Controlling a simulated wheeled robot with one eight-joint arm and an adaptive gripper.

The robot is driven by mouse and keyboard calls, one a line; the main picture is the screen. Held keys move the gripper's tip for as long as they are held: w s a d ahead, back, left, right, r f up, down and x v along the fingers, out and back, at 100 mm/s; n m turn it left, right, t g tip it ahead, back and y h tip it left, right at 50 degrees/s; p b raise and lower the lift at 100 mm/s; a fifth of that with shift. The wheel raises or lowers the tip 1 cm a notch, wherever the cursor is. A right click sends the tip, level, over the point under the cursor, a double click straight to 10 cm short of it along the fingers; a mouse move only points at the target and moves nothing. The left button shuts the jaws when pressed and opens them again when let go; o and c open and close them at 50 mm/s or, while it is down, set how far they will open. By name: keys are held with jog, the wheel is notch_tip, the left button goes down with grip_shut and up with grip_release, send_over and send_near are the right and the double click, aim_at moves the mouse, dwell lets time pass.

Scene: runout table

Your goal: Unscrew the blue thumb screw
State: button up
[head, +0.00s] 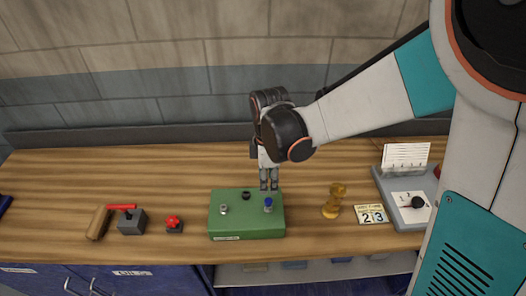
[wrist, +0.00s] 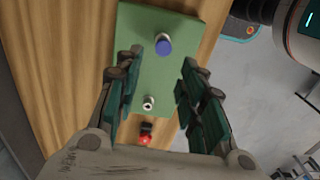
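The blue thumb screw (head: 268,205) stands upright on the right part of the green block (head: 245,228). In the wrist view the blue screw (wrist: 163,45) shows between and slightly beyond my fingertips, with the green block (wrist: 150,18) below it. My gripper (head: 269,186) points down just behind and above the screw in the head view. In the wrist view my gripper (wrist: 162,66) is open, with a clear gap between its fingers and nothing held. A silver screw (head: 224,209) and a black screw (head: 246,196) are also on the block.
A red knob (head: 174,223), a grey box with a red lever (head: 132,222) and a wooden roller (head: 98,223) are at left. A brass piece (head: 334,201), a number card (head: 372,214) and a grey stand (head: 405,213) are at right. Bare wood surrounds the block.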

aim_at(268, 200)
jog(key=shift+s+d+f, duration=0.15)
jog(key=shift+s+d, duration=0.05)
jog(key=shift+s, duration=0.15)
notch_tip(268, 200, down, 8)
jog(key=b, duration=0.6)
jog(key=shift+w+f+b, duration=0.1)
jog(key=shift+f+b, duration=0.1)
jog(key=shift+b, duration=0.2)
jog(key=m, duration=0.3)
jog(key=shift+b, duration=0.35)
jog(key=m, duration=0.4)
jog(key=shift+m, duration=0.3)
jog(key=m+b, duration=0.1)
jog(key=m, duration=0.6)
jog(key=shift+b, duration=0.35)
jog(key=shift+c, duration=0.3)
